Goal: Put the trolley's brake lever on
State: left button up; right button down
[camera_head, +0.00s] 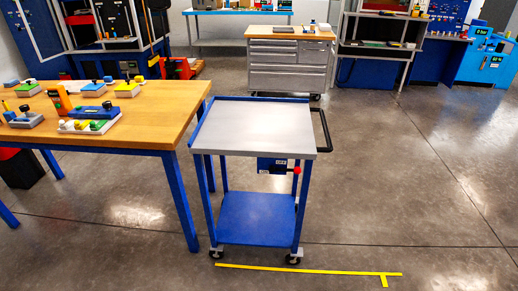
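The trolley (250,125) has a grey top, blue legs and a blue lower shelf (255,218). It stands on castors in the middle of the view, close to the right side of the wooden table. Under its top's front edge is a small blue box with a label that seems to read OFF (279,161). A brake lever with a red knob (297,170) sticks out to the right of that box. A black push handle (323,130) is on the trolley's right side. Neither of my grippers shows in the head view.
A wooden table (175,100) with blue legs and several coloured parts stands at the left. A yellow floor line (310,269) lies in front of the trolley. A grey drawer cabinet (290,68) stands behind. The floor to the right is clear.

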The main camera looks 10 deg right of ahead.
aim_at(297, 171)
jog(key=i+j, duration=0.7)
jog(key=i, duration=0.05)
